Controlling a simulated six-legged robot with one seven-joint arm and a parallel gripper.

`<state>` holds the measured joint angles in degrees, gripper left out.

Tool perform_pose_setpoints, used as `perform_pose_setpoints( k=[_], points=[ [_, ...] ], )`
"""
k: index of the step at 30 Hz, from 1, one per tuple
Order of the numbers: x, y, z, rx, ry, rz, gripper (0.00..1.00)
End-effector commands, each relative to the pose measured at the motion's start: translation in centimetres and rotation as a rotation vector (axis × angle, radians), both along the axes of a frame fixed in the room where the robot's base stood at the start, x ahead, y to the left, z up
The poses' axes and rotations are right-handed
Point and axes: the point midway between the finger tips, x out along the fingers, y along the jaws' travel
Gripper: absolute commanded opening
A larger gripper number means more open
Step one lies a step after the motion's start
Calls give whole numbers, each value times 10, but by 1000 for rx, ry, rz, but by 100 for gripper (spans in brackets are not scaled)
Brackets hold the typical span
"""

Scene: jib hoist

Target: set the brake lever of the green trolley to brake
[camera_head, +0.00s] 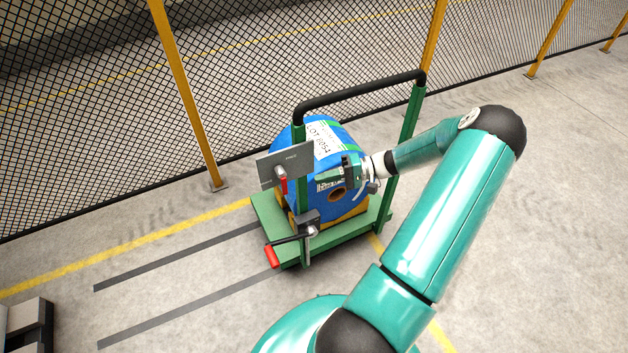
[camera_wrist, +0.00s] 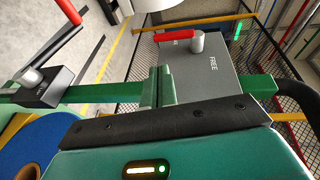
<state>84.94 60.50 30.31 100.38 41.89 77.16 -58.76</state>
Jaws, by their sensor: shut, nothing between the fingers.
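The green trolley (camera_head: 262,216) stands on the floor in the head view, carrying a blue drum. A grey plate (camera_head: 270,163) on its upright bears a red-handled lever (camera_head: 284,184), hanging downward. In the wrist view, this plate (camera_wrist: 240,90) reads FREE beside the lever's pivot, and its red handle (camera_wrist: 173,36) points left. A second red-handled lever (camera_head: 271,257) sits on a black box lower on the trolley; it also shows in the wrist view (camera_wrist: 68,10). I see no BRAKE label. My gripper (camera_head: 322,182) is shut and empty, near the plate; its fingers (camera_wrist: 160,88) appear below the red handle.
The trolley's black push bar (camera_head: 360,92) arches above the drum (camera_head: 355,204), close to my arm. A mesh fence (camera_head: 100,120) with yellow posts runs behind. Dark strips (camera_head: 180,258) and a yellow line mark the floor. Open floor lies left of the trolley.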

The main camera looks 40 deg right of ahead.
Motion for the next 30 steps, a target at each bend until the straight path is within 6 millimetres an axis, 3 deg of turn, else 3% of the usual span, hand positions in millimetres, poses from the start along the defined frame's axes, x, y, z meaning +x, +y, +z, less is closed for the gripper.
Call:
perform_pose_setpoints(
  k=[6,12,30],
  points=[
    [-21,-34,3,-1,-1,1,0],
    [-33,-52,4,0,0,2,0],
    [-36,-56,5,0,-1,3,0]
  ],
)
